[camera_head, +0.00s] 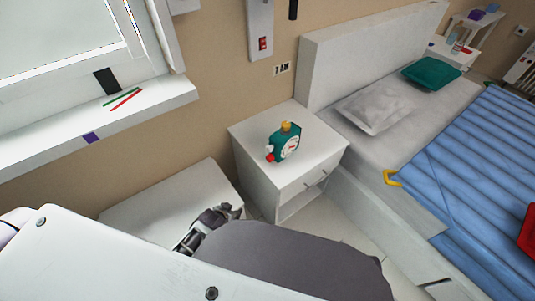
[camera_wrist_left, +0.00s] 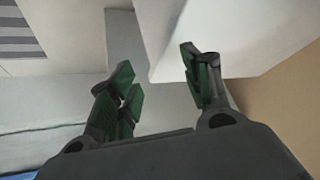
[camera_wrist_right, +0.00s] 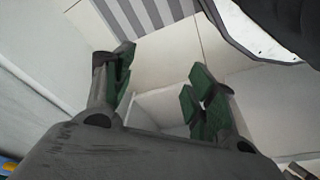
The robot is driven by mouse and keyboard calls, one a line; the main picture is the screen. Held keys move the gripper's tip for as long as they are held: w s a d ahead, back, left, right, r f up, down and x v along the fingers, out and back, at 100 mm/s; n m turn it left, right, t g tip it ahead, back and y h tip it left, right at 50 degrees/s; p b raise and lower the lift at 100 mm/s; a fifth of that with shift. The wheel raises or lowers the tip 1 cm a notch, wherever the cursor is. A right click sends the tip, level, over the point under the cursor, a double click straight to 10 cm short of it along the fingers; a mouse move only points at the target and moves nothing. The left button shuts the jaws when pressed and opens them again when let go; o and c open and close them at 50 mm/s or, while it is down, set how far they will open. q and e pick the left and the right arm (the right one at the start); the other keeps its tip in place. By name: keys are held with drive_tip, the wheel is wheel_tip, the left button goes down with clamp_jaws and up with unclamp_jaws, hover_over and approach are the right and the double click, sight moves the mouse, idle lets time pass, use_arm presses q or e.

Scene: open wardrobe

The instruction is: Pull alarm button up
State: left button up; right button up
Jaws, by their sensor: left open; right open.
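A teal alarm clock (camera_head: 289,147) with a white face stands on the white nightstand (camera_head: 255,143). A yellow button (camera_head: 286,127) sits on its top, and a small red part shows at its lower left. I cannot tell whether the button is up or down. My left gripper (camera_head: 226,212) is to the left of and lower than the clock in the head view, apart from it. In the left wrist view the left gripper (camera_wrist_left: 160,82) is open with nothing between its green-padded fingers. In the right wrist view my right gripper (camera_wrist_right: 160,85) is open and empty. The head view does not show it.
The bed with a blue striped cover (camera_head: 465,155) stands right of the nightstand. A low white surface (camera_head: 150,210) lies to its left, below the window sill (camera_head: 60,130). A wall panel with a red switch (camera_head: 262,43) hangs above the clock. The nightstand top around the clock is clear.

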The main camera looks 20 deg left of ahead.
sight(267, 150)
use_arm(q)
drive_tip(key=w+r+t, duration=0.1)
drive_tip(key=w, duration=0.1)
drive_tip(key=w+a+r+t+b, duration=0.1)
drive_tip(key=w, duration=0.1)
drive_tip(key=w+a+r+t+b, duration=0.1)
drive_tip(key=w+r, duration=0.1)
drive_tip(key=shift+a+t+h, duration=0.1)
drive_tip(key=shift+t+h, duration=0.2)
drive_tip(key=w+d+r+m+t+h+b, duration=0.2)
drive_tip(key=r+h+b, duration=0.1)
drive_tip(key=r, duration=0.4)
drive_tip(key=w+d+r+m+t+h+b, duration=0.2)
drive_tip(key=r+t+h+b, duration=0.1)
drive_tip(key=r+h, duration=0.2)
drive_tip(key=shift+d+r+m+h, duration=0.3)
drive_tip(key=shift+r+h, duration=0.1)
drive_tip(key=shift+r, duration=0.55)
use_arm(e)
drive_tip(key=a, duration=0.1)
drive_tip(key=s+a, duration=0.1)
drive_tip(key=shift+s+a+f+g+y, duration=0.25)
drive_tip(key=shift+s+a+g+y, duration=0.05)
drive_tip(key=shift+a, duration=0.1)
use_arm(q)
drive_tip(key=shift+w, duration=0.25)
